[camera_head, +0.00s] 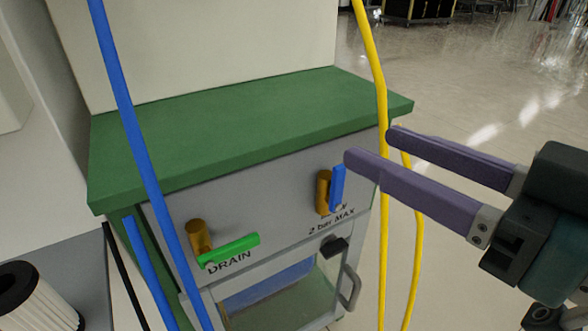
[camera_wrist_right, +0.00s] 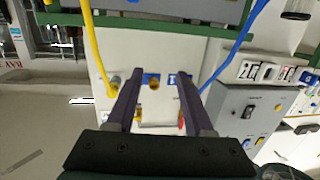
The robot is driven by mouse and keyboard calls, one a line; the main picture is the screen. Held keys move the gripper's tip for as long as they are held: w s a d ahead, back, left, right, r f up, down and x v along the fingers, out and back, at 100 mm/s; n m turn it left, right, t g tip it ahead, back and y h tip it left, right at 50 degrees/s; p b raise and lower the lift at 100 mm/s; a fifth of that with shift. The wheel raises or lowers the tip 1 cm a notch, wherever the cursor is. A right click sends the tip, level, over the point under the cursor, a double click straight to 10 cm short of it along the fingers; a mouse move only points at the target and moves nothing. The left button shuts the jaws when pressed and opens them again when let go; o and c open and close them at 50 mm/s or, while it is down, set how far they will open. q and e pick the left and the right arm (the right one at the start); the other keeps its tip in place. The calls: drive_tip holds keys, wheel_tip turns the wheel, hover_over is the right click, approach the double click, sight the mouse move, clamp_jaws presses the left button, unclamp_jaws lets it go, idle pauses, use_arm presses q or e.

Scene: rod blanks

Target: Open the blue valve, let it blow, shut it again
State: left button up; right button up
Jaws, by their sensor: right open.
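The blue valve handle (camera_head: 338,188) sits on a brass body (camera_head: 323,192) on the front of a grey cabinet, above a label ending "2 bar MAX". The handle stands close to vertical in the head view. My right gripper (camera_head: 370,147) comes in from the right, open and empty. In the head view its fingertips appear just above and right of the handle, apart from it. The right wrist view shows both fingers spread (camera_wrist_right: 160,77), with small blue and brass parts beyond them that I cannot identify surely. My left gripper is out of view.
A green valve handle (camera_head: 230,251) marked DRAIN is left of the blue one. A yellow hose (camera_head: 382,200) passes beside the right fingertips. A blue hose (camera_head: 130,110) crosses the left. The green top (camera_head: 230,130) overhangs the panel. Open floor lies at the right.

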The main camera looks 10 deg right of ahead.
drive_tip(key=m+t+h+b, duration=0.1)
drive_tip(key=t+h+b, duration=0.1)
drive_tip(key=b, duration=0.5)
approach(342, 174)
drive_tip(key=w, duration=0.1)
drive_tip(key=shift+m, duration=0.4)
drive_tip(key=p+x, duration=0.2)
drive_tip(key=x, duration=0.6)
drive_tip(key=shift+w+a+r, duration=0.1)
drive_tip(key=shift+w+a, duration=0.05)
drive_tip(key=shift+a, duration=0.1)
drive_tip(key=shift+w+a, duration=0.25)
drive_tip(key=shift+w, duration=0.35)
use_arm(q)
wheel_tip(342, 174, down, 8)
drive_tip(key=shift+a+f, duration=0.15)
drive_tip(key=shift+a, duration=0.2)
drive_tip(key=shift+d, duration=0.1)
use_arm(e)
clamp_jaws()
